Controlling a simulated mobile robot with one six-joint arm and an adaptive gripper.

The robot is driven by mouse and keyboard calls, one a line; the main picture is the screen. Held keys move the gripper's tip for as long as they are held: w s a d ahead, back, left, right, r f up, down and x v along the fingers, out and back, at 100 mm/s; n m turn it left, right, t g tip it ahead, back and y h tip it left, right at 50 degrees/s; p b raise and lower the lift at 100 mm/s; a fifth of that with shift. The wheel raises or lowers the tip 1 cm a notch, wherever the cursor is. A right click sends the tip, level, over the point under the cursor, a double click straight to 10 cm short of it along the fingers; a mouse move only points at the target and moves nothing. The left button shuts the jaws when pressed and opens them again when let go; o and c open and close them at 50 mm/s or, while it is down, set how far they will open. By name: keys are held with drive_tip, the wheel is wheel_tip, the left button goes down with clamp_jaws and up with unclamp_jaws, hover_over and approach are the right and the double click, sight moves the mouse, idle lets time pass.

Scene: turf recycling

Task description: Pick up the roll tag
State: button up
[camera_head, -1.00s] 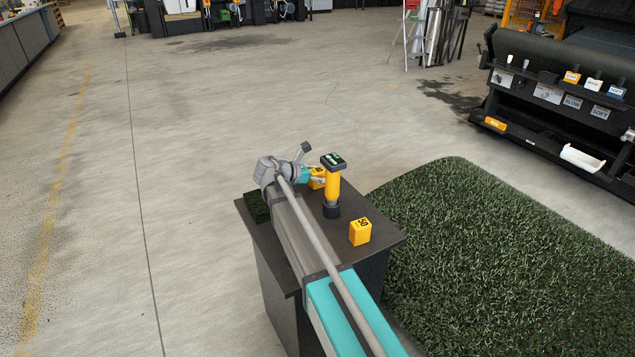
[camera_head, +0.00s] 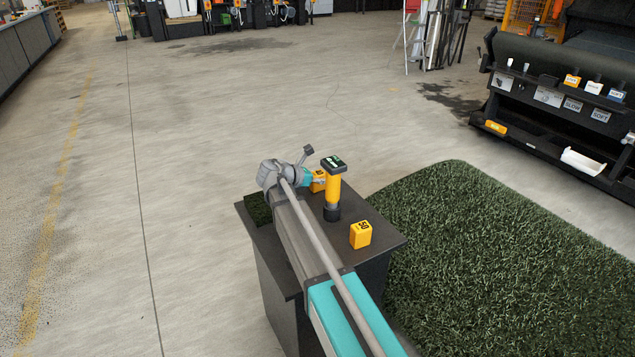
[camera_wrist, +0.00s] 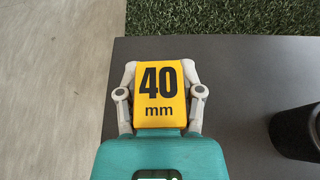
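The roll tag, a yellow block marked "40 mm" (camera_wrist: 160,92), stands between the two grey fingers of my gripper (camera_wrist: 160,72) in the wrist view. The fingers sit against its left and right sides. In the head view, the same tag (camera_head: 319,181) shows in part behind the fingers of my gripper (camera_head: 316,183), at the far end of a dark stand (camera_head: 381,238). I cannot tell whether its underside touches the stand.
A yellow post device with a dark cap (camera_head: 333,185) stands close to the right of my gripper. Another yellow block (camera_head: 360,235) sits nearer on the stand. A turf sample (camera_head: 258,207) lies at its left corner. Green turf (camera_head: 500,250) spreads to the right.

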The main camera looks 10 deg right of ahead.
sight(322, 172)
clamp_jaws()
drive_tip(key=shift+r, duration=0.2)
wheel_tip(322, 172, up, 10)
drive_tip(key=p, duration=1)
drive_tip(key=shift+f, duration=0.2)
drive_tip(key=shift+o, duration=0.4)
unclamp_jaws()
clamp_jaws()
